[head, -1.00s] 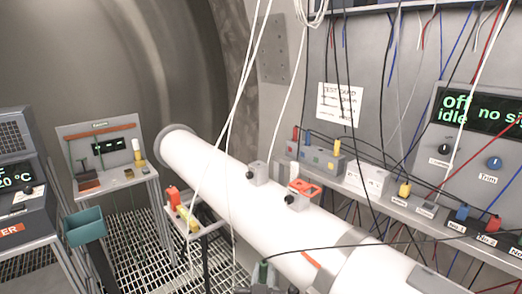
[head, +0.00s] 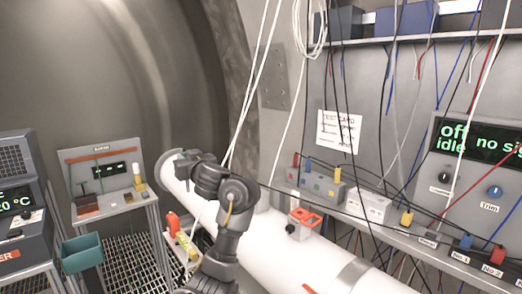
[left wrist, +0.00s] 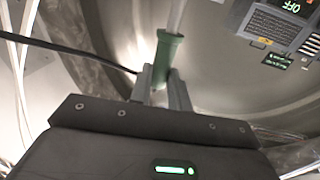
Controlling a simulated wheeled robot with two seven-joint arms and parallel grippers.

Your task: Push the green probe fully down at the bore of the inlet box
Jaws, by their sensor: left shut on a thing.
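The green probe (left wrist: 166,60) shows in the left wrist view, held between the two fingers of my left gripper (left wrist: 159,78). A pale rod extends from its far end towards the top of the picture, and a black cable runs left beside it. In the head view my left arm reaches up over the white pipe (head: 330,262); its fingers and the probe cannot be made out there. A grey box (head: 298,227) with a black knob and a red bracket sits on the pipe. Another box seen earlier on the pipe is now mostly hidden behind my arm. No bore is visible. My right gripper is not in view.
A black cable crosses the pipe to the right. Several cables hang in front of the right wall and a grey bench (head: 427,240) with boxes. A small stand (head: 190,247) with red and yellow items is left of the pipe. A teal bin (head: 82,253) stands further left.

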